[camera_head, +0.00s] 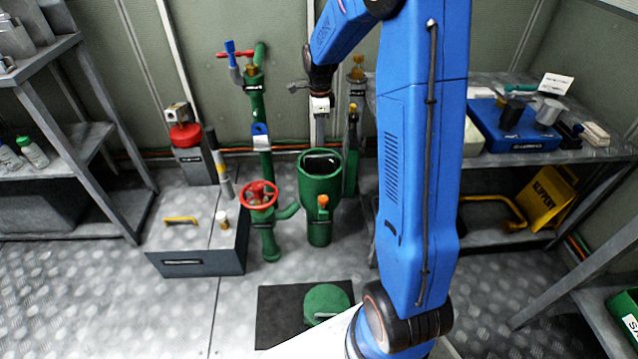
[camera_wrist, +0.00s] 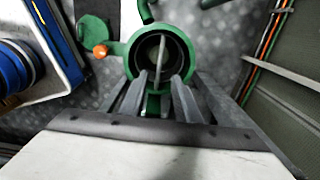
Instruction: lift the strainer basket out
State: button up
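The green strainer housing (camera_head: 309,206) stands upright on the floor with its top open. In the wrist view the round housing rim (camera_wrist: 133,64) is seen from above. Inside it is the strainer basket (camera_wrist: 150,55), dark, with a thin pale bar, apparently its handle, across the opening. My gripper (camera_head: 320,138) is above the housing and points down at it. In the wrist view my gripper (camera_wrist: 160,88) has its fingers apart, with nothing between them, reaching toward the near rim. The basket's lower part is hidden in the housing.
A green round lid (camera_head: 326,302) lies on a black mat (camera_head: 277,310) in front. A red handwheel valve (camera_head: 259,194) and green pipes stand just left of the housing. A grey box (camera_head: 197,240) is farther left. A metal bench (camera_head: 500,160) stands right.

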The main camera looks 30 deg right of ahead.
send_near(320, 164)
jog(key=s+f, duration=0.1)
jog(key=s+a+f, duration=0.1)
jog(key=s+f, duration=0.1)
jog(key=s+a+f, duration=0.1)
jog(key=s+f, duration=0.1)
jog(key=shift+a, duration=0.25)
jog(key=shift+r, duration=0.1)
grip_shut()
dwell(1.3)
